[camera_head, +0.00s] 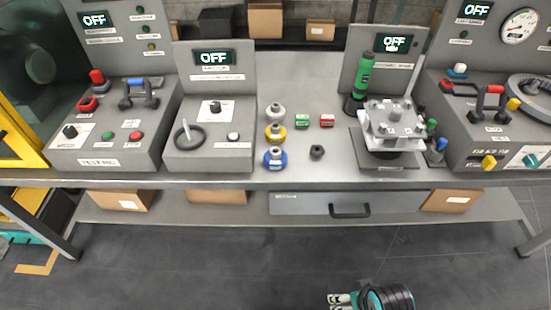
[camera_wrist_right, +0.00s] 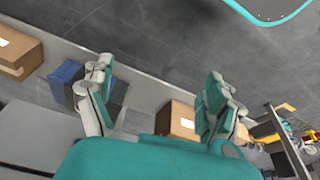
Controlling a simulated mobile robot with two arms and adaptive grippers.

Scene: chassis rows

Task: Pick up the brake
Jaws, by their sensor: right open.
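No part is legibly marked as the brake. A light grey metal assembly (camera_head: 393,120) with studs on top may be it. It sits on a dark stand on the bench, right of centre. My right gripper (camera_head: 340,300) is at the bottom of the head view, low in front of the bench and far from the assembly. In the right wrist view the right gripper (camera_wrist_right: 158,78) has its two fingers wide apart with nothing between them. My left gripper is not in view.
The grey bench (camera_head: 230,181) holds control boxes, a green bottle (camera_head: 363,75), a blue-based fitting (camera_head: 275,158), small green (camera_head: 302,121) and red (camera_head: 327,121) blocks and a black nut (camera_head: 317,152). The floor in front is clear.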

